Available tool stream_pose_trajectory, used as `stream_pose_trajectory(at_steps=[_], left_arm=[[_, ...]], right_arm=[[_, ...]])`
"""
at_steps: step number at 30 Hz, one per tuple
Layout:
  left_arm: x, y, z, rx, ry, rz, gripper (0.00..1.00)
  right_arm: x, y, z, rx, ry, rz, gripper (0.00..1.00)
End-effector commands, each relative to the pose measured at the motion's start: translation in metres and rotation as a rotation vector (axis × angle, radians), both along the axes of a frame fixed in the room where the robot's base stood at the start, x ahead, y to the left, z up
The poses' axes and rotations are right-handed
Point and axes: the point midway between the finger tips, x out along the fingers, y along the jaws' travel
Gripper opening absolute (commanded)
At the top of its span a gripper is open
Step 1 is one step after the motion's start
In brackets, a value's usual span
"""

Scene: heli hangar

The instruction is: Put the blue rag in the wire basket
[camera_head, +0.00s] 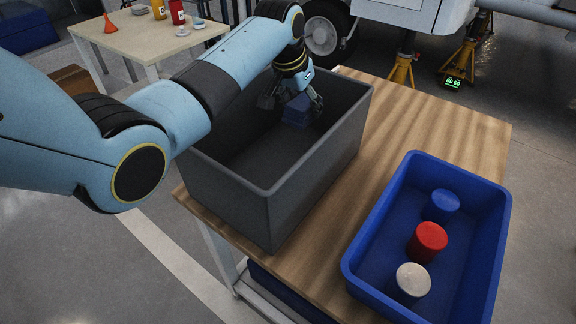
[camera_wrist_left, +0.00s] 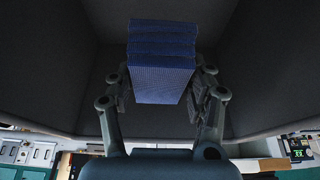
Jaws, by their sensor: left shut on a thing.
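The blue rag (camera_head: 297,112) is a folded, layered block. It also shows in the left wrist view (camera_wrist_left: 162,62), upright between the two fingers. My left gripper (camera_head: 291,102) is shut on it, with a finger on either side. Gripper and rag are inside the opening of a dark grey bin (camera_head: 225,196), near its far end. The bin has solid-looking walls; no wire mesh shows. I cannot tell whether the rag touches the bin's floor. My right gripper is not in view.
The bin stands on a wooden-topped table (camera_head: 462,130). A blue tray (camera_head: 352,270) to its right holds a blue, a red and a white round item. Another table (camera_head: 135,38) with bottles and an orange funnel stands behind left. Yellow jack stands (camera_head: 402,70) are behind.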

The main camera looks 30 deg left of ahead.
Motion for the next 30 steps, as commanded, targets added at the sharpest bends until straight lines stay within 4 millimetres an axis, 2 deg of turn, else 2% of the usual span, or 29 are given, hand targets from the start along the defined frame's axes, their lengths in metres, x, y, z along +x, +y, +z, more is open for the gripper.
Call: stream_pose_trajectory(at_steps=[1, 6, 12, 16, 21, 24, 30], left_arm=[[-0.014, -0.004, -0.006, -0.001, 0.004, -0.002, 0.24], [-0.055, -0.016, -0.030, 0.000, 0.003, -0.001, 0.24], [-0.086, -0.025, -0.051, -0.001, 0.000, 0.000, 0.24], [-0.092, -0.026, -0.058, 0.000, 0.000, 0.000, 0.24], [-0.093, -0.026, -0.085, 0.000, 0.002, 0.000, 0.24], [-0.092, -0.026, -0.094, 0.000, 0.000, -0.001, 0.24], [-0.092, -0.026, -0.095, 0.000, -0.002, -0.001, 0.24]], right_arm=[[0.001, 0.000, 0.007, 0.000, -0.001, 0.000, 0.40], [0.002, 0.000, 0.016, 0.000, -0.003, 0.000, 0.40], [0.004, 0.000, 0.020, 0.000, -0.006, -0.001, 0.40], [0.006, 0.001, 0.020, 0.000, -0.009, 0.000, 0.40], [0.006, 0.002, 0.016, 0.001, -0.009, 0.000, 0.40], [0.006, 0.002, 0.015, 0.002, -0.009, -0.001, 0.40], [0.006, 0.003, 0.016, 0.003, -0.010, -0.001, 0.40]])
